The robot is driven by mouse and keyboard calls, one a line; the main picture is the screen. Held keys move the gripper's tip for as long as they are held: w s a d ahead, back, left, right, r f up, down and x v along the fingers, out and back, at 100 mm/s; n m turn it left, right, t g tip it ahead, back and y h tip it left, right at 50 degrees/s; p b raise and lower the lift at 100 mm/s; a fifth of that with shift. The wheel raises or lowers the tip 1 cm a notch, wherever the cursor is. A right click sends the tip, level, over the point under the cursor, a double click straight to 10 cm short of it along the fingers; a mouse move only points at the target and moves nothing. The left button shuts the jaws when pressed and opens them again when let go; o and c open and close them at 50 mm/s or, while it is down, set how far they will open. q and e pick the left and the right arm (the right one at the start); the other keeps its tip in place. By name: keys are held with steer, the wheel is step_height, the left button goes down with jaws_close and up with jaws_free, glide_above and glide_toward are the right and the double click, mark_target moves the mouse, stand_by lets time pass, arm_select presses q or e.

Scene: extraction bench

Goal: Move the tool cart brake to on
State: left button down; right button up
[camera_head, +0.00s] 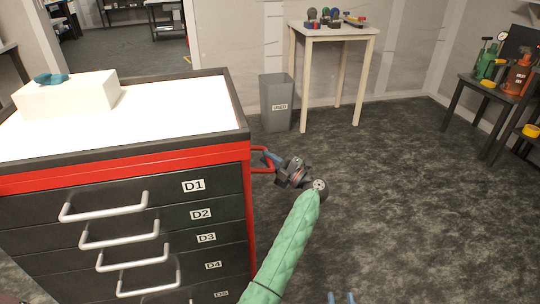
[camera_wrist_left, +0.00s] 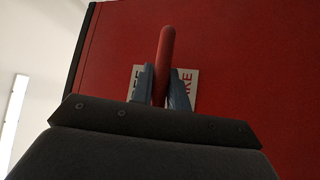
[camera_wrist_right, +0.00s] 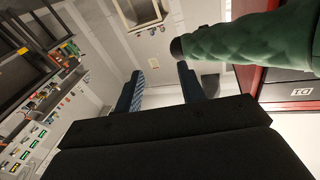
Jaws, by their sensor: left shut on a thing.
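The tool cart (camera_head: 245,215) is a red and black drawer cabinet on the left of the head view. My left gripper (camera_head: 271,157) is at the cart's right side. In the left wrist view its blue fingers (camera_wrist_left: 161,88) are shut on a red brake lever (camera_wrist_left: 166,50), one finger on each side. A white label (camera_wrist_left: 190,85) lies on the red panel behind; the fingers and lever hide part of its lettering. My right gripper (camera_wrist_right: 160,75) is empty, its fingers apart; its tips also show at the bottom of the head view (camera_head: 341,298).
A white box (camera_head: 70,97) with a blue-green item sits on the cart top. A grey bin (camera_head: 276,104) and a small white table (camera_head: 335,30) stand behind. A dark bench (camera_head: 480,85) with bottles is at the far right. The floor right of the cart is clear.

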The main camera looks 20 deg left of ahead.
arm_select(q)
steer(key=shift+s+f+m+y+p, duration=0.1)
steer(key=shift+f+m+y+p, duration=0.35)
steer(key=shift+m, duration=0.15)
steer(key=shift+s+a+f+m+t+y+p, duration=0.1)
steer(key=shift+f+m+t+y+p, duration=0.15)
steer(key=shift+m+t, duration=0.2)
steer(key=shift+a+f+m+t+p, duration=0.1)
steer(key=shift+f+m+t+p, duration=0.05)
steer(key=shift+f+m+t, duration=0.25)
arm_select(e)
steer(key=s+f+g, duration=0.3)
steer(key=s+f, duration=0.1)
steer(key=f, duration=0.6)
steer(key=s+f+g+h, duration=0.1)
steer(key=s+f+g, duration=0.3)
steer(key=f, duration=0.6)
steer(key=shift+s+d+f+g, duration=0.3)
steer(key=shift+s+d+f, duration=0.05)
steer(key=shift+f, duration=0.05)
arm_select(q)
steer(key=c, duration=1.4)
jaws_free()
steer(key=shift+o, duration=0.2)
steer(key=shift+r, duration=0.1)
arm_select(e)
steer(key=shift+w, duration=0.1)
